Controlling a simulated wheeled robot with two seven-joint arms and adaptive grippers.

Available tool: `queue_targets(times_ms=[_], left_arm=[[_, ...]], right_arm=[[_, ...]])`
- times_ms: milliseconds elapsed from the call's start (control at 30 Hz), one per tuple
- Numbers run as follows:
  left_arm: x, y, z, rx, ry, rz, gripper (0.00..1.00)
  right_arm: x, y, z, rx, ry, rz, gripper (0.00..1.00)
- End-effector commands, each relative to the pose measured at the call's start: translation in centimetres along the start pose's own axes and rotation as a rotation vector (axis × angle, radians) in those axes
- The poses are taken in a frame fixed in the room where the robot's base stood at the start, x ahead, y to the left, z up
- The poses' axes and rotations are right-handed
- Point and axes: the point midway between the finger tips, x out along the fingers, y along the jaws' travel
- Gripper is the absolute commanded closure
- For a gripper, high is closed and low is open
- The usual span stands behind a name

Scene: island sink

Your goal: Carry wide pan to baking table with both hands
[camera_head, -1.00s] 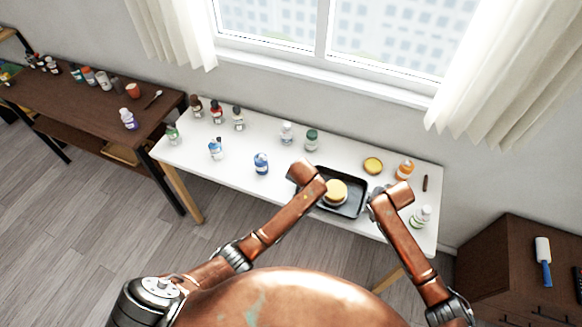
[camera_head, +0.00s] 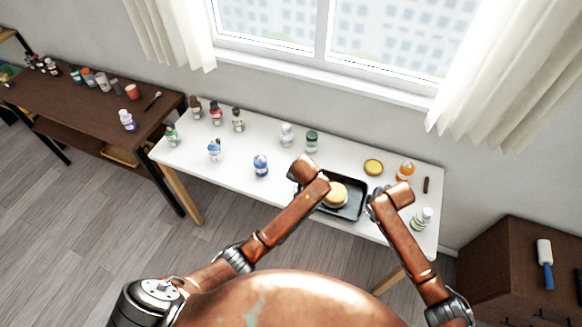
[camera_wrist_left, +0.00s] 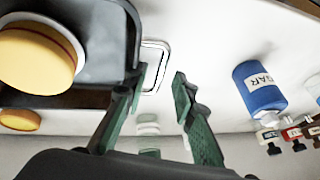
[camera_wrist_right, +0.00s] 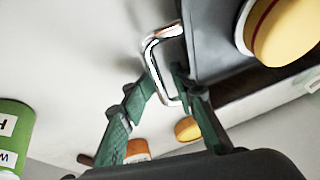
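The wide pan (camera_head: 353,207) is a dark rectangular tray on the white table, with a round yellow layered cake (camera_head: 336,194) in it. It shows in the left wrist view (camera_wrist_left: 105,45) and the right wrist view (camera_wrist_right: 210,50). Each end has a metal loop handle. My left gripper (camera_wrist_left: 160,78) is open, its fingers on either side of the left handle (camera_wrist_left: 153,66). My right gripper (camera_wrist_right: 162,76) is open, its fingers around the right handle (camera_wrist_right: 152,62). Firm contact cannot be told. My forearms partly hide both handles in the head view. Which table is the baking table is unclear.
The white table (camera_head: 225,177) holds several bottles, including a blue sugar bottle (camera_head: 261,165), an orange bottle (camera_head: 406,170) and a green-labelled one (camera_head: 422,217), close to my right arm. A yellow disc (camera_head: 373,167) lies behind the pan. A brown table (camera_head: 75,105) with jars stands left.

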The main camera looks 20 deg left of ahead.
Motion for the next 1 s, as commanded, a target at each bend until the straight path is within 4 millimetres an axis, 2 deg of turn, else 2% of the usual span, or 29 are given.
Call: queue_targets(times_ms=[33,200,400,800,1000], left_arm=[[-0.8,0.0,0.0,-0.001,0.003,0.002,0.75],[-2.7,0.0,-0.1,-0.001,0.004,0.001,0.75],[-3.5,-0.1,-0.1,-0.002,0.004,-0.002,0.75],[-3.5,-0.1,-0.1,-0.001,0.004,-0.002,0.75],[-3.5,-0.1,-0.1,-0.001,0.004,-0.002,0.75]], right_arm=[[0.3,-0.2,0.6,0.000,-0.012,-0.003,0.75],[0.3,-0.2,0.7,0.000,-0.012,-0.003,0.75],[-0.1,-0.2,0.6,0.000,-0.011,-0.004,0.75],[-6.0,-0.1,0.2,0.000,-0.003,-0.003,0.75],[-7.7,0.0,0.1,0.001,-0.002,-0.002,0.75]])
